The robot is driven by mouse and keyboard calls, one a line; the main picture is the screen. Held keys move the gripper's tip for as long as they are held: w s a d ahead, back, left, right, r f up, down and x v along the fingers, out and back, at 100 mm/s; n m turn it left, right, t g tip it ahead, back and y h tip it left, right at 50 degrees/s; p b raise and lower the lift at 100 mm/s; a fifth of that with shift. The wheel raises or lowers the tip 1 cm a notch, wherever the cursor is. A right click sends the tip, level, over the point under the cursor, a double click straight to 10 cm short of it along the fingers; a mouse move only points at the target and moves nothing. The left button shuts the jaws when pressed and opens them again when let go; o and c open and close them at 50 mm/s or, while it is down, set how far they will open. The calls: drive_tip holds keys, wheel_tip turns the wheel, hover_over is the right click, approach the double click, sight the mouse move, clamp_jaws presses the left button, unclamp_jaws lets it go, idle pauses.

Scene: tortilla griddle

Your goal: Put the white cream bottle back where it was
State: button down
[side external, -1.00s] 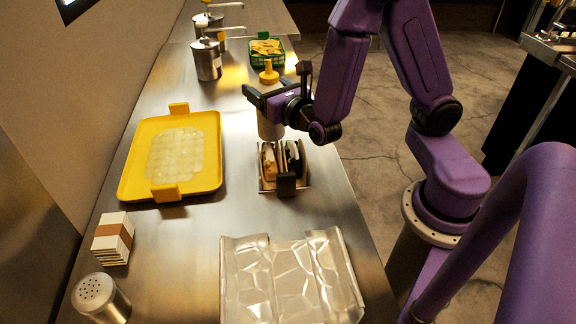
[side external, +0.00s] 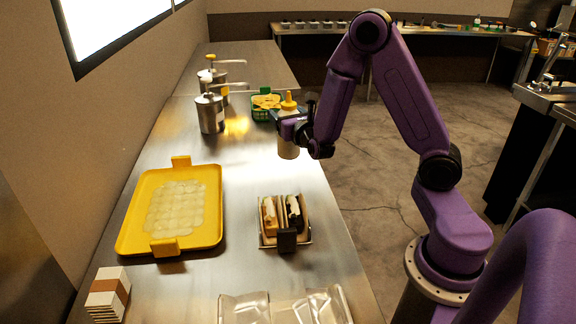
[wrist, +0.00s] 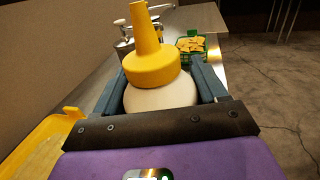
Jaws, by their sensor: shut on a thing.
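The white cream bottle (side external: 288,146) has a yellow nozzle cap and is upright. My gripper (side external: 284,118) is shut on it, with its fingers on both sides just below the cap. In the wrist view the bottle (wrist: 160,97) fills the space between the two fingers of my gripper (wrist: 162,88). Its lower body is hidden there. In the side view its base appears at or just above the counter's right part; I cannot tell whether it touches.
A taco holder (side external: 285,241) with two filled tacos stands nearer the camera. A yellow tray (side external: 128,232) lies to the left. Metal pump pots (side external: 211,115) and a green chip basket (side external: 262,115) are farther back. The counter between them has free room.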

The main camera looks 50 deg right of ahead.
drive_tip(key=shift+f, duration=3.75)
drive_tip(key=shift+f, duration=0.15)
drive_tip(key=shift+c, duration=0.3)
unclamp_jaws()
